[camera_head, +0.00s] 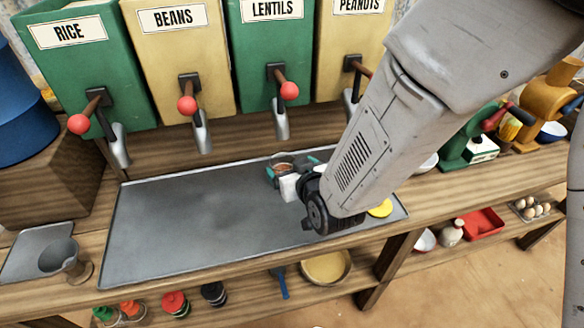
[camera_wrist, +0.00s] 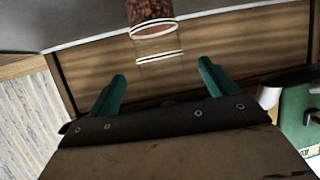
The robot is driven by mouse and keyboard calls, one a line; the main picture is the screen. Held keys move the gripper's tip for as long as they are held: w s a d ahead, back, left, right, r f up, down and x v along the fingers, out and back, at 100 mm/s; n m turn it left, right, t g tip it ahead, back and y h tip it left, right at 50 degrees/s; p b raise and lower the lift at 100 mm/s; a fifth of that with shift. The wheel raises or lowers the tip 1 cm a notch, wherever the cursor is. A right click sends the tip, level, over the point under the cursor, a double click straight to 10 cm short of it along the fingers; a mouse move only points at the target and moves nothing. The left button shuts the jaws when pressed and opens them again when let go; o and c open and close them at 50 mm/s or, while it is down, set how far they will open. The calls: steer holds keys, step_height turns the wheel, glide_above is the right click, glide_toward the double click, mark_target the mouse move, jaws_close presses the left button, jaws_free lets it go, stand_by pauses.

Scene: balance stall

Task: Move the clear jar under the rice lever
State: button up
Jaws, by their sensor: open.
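The clear jar (camera_head: 281,158) has reddish-brown contents and stands near the tray's back edge, roughly below the LENTILS spout. In the wrist view the jar (camera_wrist: 152,14) is at the top, cut off by the frame edge, beyond my fingertips. My gripper (camera_head: 292,168) has teal fingers, spread apart and empty; it also shows in the wrist view (camera_wrist: 162,72). It points at the jar, and my arm partly covers this area. The green RICE dispenser (camera_head: 90,70) is at the far left. Its rice lever (camera_head: 82,121) has a red knob, with a metal spout (camera_head: 120,148) beside it.
The grey tray (camera_head: 170,225) is bare from the jar to below the RICE spout. BEANS (camera_head: 175,55), LENTILS (camera_head: 272,50) and PEANUTS dispensers overhang its back. A yellow disc (camera_head: 381,208) lies at the tray's right end.

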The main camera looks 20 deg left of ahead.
mark_target(281, 159)
stand_by(0.3)
steer(key=shift+x, duration=3.95)
steer(key=shift+c, duration=0.4)
steer(key=c, duration=1.2)
steer(key=shift+o, duration=0.2)
